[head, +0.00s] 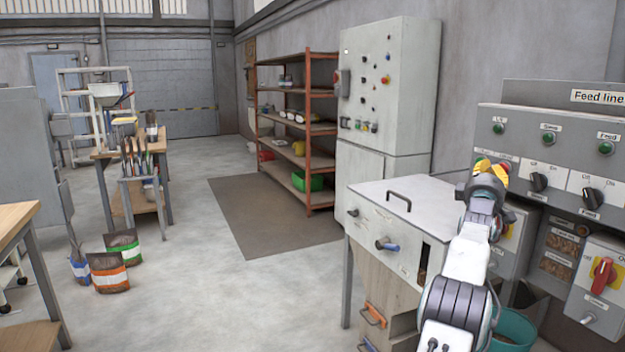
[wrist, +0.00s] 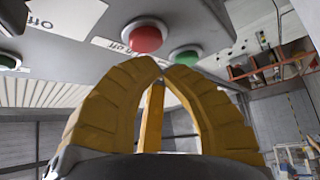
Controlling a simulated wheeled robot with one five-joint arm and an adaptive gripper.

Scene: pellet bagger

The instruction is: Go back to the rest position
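My gripper (head: 491,167) is raised in front of the left part of the feed line panel (head: 570,125). In the wrist view its yellow fingers (wrist: 163,66) lean together and meet at the tips, with nothing held between them. A red button (wrist: 145,36) on the panel is just beyond the fingertips; whether they touch it I cannot tell. A green button (wrist: 186,56) is to its right. My arm reaches up from the bottom of the head view and hides part of the panel's lower left.
Black knobs (head: 539,182) and a red rotary switch (head: 603,270) are right of my gripper. A grey-topped cabinet (head: 393,222) stands close on the left, with a teal bucket (head: 515,328) low by my arm. Open floor (head: 215,290) lies further left, near several bags (head: 108,272).

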